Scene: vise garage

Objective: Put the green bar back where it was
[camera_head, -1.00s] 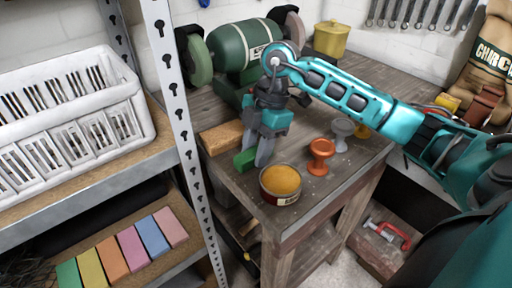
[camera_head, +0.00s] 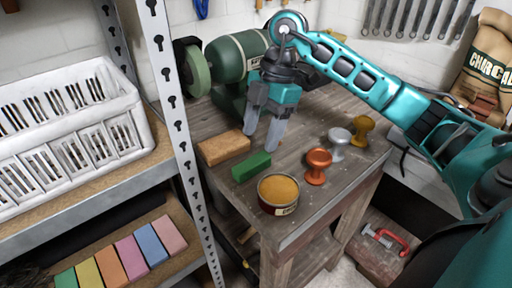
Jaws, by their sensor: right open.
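The green bar (camera_head: 251,166) lies flat on the wooden workbench (camera_head: 224,190), between a tan wooden block (camera_head: 223,147) and a round tin with orange-yellow contents (camera_head: 278,190). My right gripper (camera_head: 261,143) points down just behind the green bar, apart from it. Its two grey fingers are open with nothing between them. My left gripper is not in view.
A green bench grinder (camera_head: 236,58) stands at the back of the bench. Orange (camera_head: 317,165), silver (camera_head: 337,143) and gold (camera_head: 362,129) knobs stand to the right. A metal shelf post (camera_head: 176,120) rises at left, beside a white crate (camera_head: 70,140) and a row of coloured bars (camera_head: 124,254).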

